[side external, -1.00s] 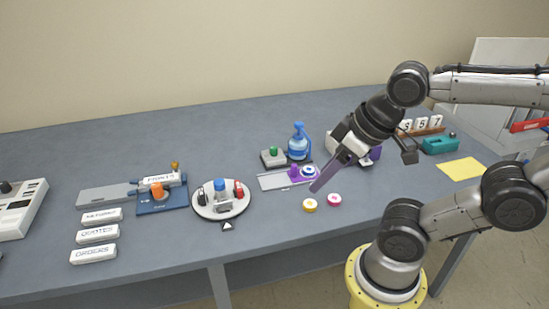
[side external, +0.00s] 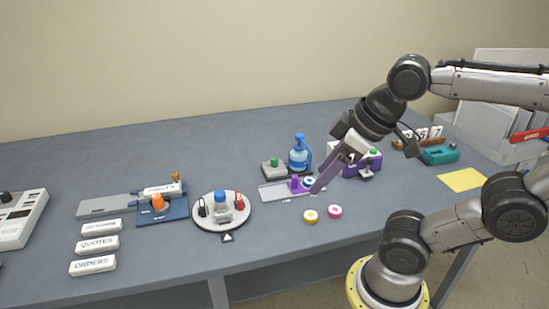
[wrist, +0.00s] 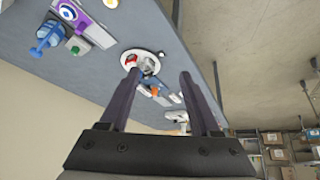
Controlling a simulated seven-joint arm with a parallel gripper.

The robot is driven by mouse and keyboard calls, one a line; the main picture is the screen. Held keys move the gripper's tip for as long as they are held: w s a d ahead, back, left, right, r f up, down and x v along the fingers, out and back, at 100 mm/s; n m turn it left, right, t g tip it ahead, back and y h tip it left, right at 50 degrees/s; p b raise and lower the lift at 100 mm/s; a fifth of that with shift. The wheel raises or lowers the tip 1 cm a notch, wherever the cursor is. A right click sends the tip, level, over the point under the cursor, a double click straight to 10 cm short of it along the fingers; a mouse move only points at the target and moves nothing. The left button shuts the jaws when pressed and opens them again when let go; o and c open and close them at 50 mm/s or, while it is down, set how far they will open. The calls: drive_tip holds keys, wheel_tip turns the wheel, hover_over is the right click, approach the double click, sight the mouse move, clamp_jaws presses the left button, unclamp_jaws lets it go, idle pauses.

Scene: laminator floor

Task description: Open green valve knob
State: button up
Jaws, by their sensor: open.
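Two green knobs show in the side view; I cannot tell which is the valve knob. One green knob (side external: 274,162) sits on a small grey block left of a blue pump bottle (side external: 300,153). The other green knob (side external: 374,152) is on top of a purple and white unit (side external: 363,164), partly behind my gripper. My gripper (side external: 314,191) is open and empty, tilted down to the left, its tips overlapping the right end of a grey plate with purple parts. In the wrist view, my gripper (wrist: 157,80) has its fingers apart; the block's green knob (wrist: 75,50) shows upper left.
A yellow disc (side external: 310,216) and a pink disc (side external: 335,211) lie in front of the plate. A round white tray (side external: 207,222) with a bottle stands left. A teal box (side external: 440,155) and yellow sheet (side external: 462,180) lie right. The front middle table is mostly clear.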

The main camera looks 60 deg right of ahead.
drive_tip(key=w+d+r+n+g, duration=0.1)
drive_tip(key=w+d+r, duration=0.2)
drive_tip(key=w+r, duration=0.55)
drive_tip(key=m+g, duration=0.3)
drive_tip(key=g, duration=0.2)
hover_over(274, 158)
wheel_tip(274, 158, down, 16)
drive_tip(key=f, duration=0.1)
wheel_tip(274, 158, down, 13)
drive_tip(key=shift+s+a+r, duration=0.1)
drive_tip(key=shift+s, duration=0.05)
clamp_jaws()
